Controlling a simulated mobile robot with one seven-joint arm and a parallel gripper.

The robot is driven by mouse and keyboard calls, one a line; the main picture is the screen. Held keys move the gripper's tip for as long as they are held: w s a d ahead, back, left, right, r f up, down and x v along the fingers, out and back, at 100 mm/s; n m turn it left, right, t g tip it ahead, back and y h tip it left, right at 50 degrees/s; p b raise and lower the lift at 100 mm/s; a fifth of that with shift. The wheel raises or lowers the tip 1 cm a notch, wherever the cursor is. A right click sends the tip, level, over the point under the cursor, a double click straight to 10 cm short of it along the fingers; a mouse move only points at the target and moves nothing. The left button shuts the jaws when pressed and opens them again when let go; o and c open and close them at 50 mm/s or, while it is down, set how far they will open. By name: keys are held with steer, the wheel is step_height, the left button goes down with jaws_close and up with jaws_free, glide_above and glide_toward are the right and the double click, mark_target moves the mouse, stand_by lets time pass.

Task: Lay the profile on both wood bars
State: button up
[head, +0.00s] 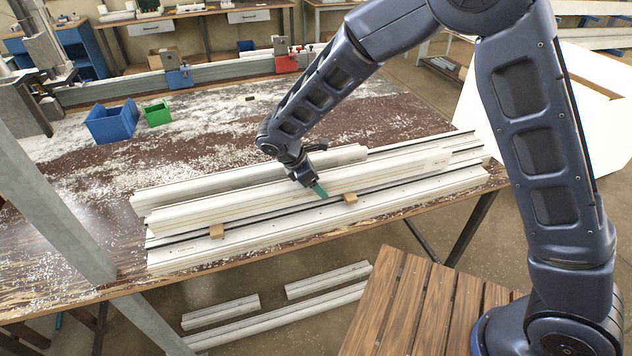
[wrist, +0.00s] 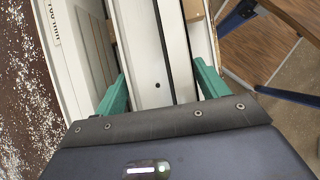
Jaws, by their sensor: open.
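A long white profile (head: 250,198) lies lengthwise on the bench. Two small wood bars show at its near side, one at left (head: 217,231) and one at right (head: 350,197). Their ends stick out from beside or under the profile; the contact is hidden. My gripper (head: 318,188) is low at the profile, left of the right bar. In the wrist view my gripper (wrist: 158,88) has its teal fingers apart, with a pale strip with a hole (wrist: 145,50) between them and not clamped. Wood (wrist: 193,10) shows on the right of this strip and also on its left.
More long white profiles lie close alongside, in front (head: 270,233) and behind (head: 230,180). A blue bin (head: 110,124) and a green bin (head: 157,113) stand farther back left among white shavings. Profile offcuts (head: 220,312) lie below the bench. A slatted wooden table (head: 400,310) is at front right.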

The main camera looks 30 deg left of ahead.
steer(key=v, duration=1.2)
steer(key=shift+r, duration=0.1)
steer(key=w+d+r+m+g, duration=0.1)
steer(key=w+d+r+m, duration=0.25)
steer(key=w+d, duration=0.3)
steer(key=w+d+r+m+y, duration=0.1)
steer(key=w+d+r+m, duration=0.1)
steer(key=w+d+r, duration=0.45)
steer(key=w+d+r+m+g, duration=0.1)
steer(key=w+d+r+m, duration=0.2)
steer(key=d, duration=0.6)
steer(key=w+d+r+m+y, duration=0.25)
steer(key=d+m, duration=0.35)
steer(key=d, duration=1.2)
steer(key=s+d+m+t, duration=0.1)
steer(key=s+d+m, duration=0.4)
steer(key=d, duration=0.6)
steer(key=s+d+m+t, duration=0.1)
steer(key=s+d+m, duration=0.4)
steer(key=d, duration=0.6)
steer(key=shift+s+d+r+m+y, duration=0.2)
steer(key=shift+s+d+m+y, duration=0.2)
steer(key=shift+m, duration=0.75)
